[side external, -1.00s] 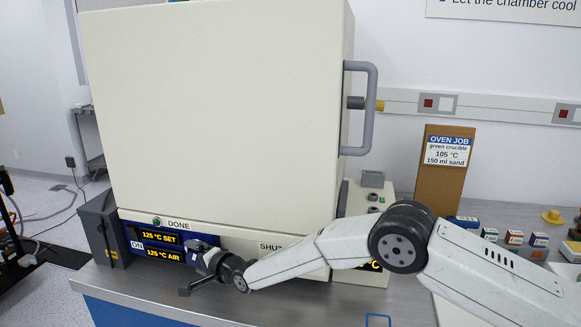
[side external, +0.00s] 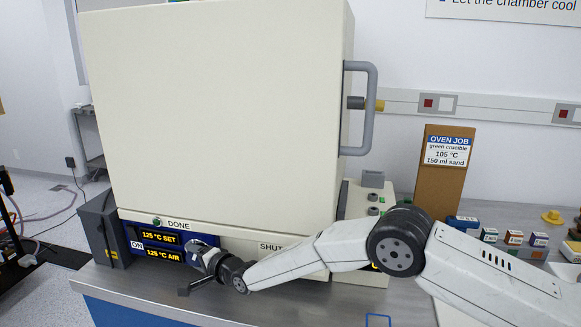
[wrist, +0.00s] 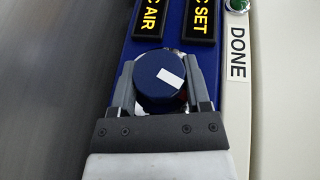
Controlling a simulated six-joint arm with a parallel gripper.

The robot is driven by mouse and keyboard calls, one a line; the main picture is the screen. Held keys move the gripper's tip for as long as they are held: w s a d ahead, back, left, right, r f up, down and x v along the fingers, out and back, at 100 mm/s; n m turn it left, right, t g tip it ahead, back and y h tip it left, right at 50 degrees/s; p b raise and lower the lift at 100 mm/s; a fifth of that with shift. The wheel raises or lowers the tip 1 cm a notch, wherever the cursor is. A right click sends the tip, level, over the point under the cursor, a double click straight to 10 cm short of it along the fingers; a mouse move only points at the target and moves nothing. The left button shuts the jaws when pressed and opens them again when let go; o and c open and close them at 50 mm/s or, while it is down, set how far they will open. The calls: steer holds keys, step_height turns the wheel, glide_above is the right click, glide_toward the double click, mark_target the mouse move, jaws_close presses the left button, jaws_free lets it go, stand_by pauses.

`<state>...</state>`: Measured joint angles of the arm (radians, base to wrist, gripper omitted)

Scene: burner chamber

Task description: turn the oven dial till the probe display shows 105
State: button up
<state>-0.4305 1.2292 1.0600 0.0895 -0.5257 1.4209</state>
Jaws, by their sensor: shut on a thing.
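The oven dial (wrist: 158,82) is a round dark blue knob with a white mark; in the wrist view it sits between my two fingers. My gripper (side external: 203,256) is shut on the dial at the front panel, below the oven door. In the side view the gripper mostly hides the dial. The set display (side external: 160,237) reads 125 °C SET and the air display (side external: 163,254) reads 125 °C AIR. A yellow-lit display (side external: 375,267) on the unit right of the oven is almost wholly covered by my arm, so its number cannot be read.
The large cream oven (side external: 215,115) is closed, with a grey handle (side external: 369,110). A green lamp (side external: 157,222) sits beside DONE. A job card (side external: 449,151) reads green crucible, 105 °C, 150 ml sand. Several small boxes (side external: 514,238) stand at right. The front bench strip is mostly clear.

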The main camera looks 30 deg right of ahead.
steer(key=shift+t, duration=0.6)
steer(key=o, duration=1.3)
steer(key=shift+s, duration=0.15)
steer(key=shift+v, duration=3.75)
steer(key=shift+d, duration=0.1)
steer(key=shift+d, duration=0.1)
